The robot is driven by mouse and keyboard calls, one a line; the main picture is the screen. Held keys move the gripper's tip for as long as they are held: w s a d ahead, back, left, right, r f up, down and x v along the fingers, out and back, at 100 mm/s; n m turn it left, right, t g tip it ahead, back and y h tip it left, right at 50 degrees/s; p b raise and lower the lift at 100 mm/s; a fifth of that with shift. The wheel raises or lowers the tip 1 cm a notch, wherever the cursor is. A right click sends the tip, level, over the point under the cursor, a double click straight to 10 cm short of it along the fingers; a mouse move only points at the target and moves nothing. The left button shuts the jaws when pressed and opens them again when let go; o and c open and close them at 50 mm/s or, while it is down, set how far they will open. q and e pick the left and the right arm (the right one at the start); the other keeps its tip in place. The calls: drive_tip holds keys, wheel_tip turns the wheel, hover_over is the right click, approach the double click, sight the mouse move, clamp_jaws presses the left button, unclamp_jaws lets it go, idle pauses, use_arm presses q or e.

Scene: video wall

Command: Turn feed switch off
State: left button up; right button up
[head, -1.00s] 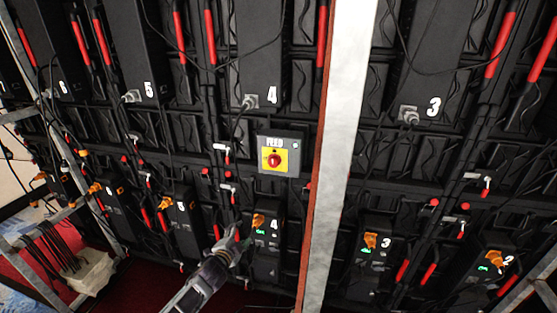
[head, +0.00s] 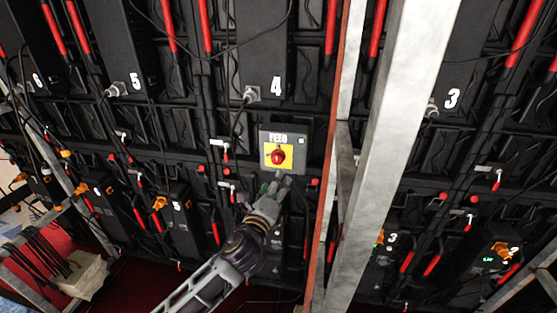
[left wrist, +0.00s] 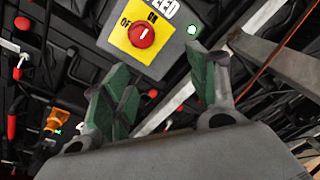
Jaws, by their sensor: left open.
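The feed switch is a red rotary knob (head: 278,157) on a yellow plate, set in a grey box (head: 298,139) on the black wall. The left wrist view shows the knob (left wrist: 142,34) with its white mark near the ON label, the OFF label to its left, and a lit green lamp (left wrist: 192,30) on the box. My left gripper (head: 276,182) is just below the box, with its fingers pointing up toward it. In the left wrist view the green-padded fingers (left wrist: 165,88) are spread apart and empty, short of the knob. My right gripper is not in view.
A pale metal post (head: 385,150) and a red-edged upright (head: 326,150) stand right of the box. Cables and red handles (head: 225,150) hang left of it. A box with cables (head: 75,275) sits at lower left.

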use_arm(q)
drive_tip(key=shift+w+a+f+m+y, duration=0.1)
drive_tip(key=shift+a+m+y, duration=0.25)
drive_tip(key=shift+m, duration=0.75)
drive_tip(key=shift+w+a+f+m+y, duration=0.1)
drive_tip(key=shift+a+m+y, duration=0.25)
drive_tip(key=shift+m, duration=0.75)
drive_tip(key=shift+w+a+m+y, duration=0.1)
drive_tip(key=shift+a+m+y, duration=0.25)
drive_tip(key=shift+m, duration=0.75)
drive_tip(key=shift+a, duration=0.1)
approach(277, 161)
drive_tip(key=shift+w, duration=0.75)
drive_tip(key=shift+w+d+p, duration=0.2)
drive_tip(key=shift+w+d, duration=0.1)
drive_tip(key=shift+w, duration=1.05)
drive_tip(key=shift+w+d+p, duration=0.25)
drive_tip(key=shift+w+d, duration=0.05)
drive_tip(key=shift+w, duration=1.1)
drive_tip(key=shift+w+d+p, duration=0.2)
drive_tip(key=shift+w+d, duration=0.05)
drive_tip(key=shift+w, duration=1.1)
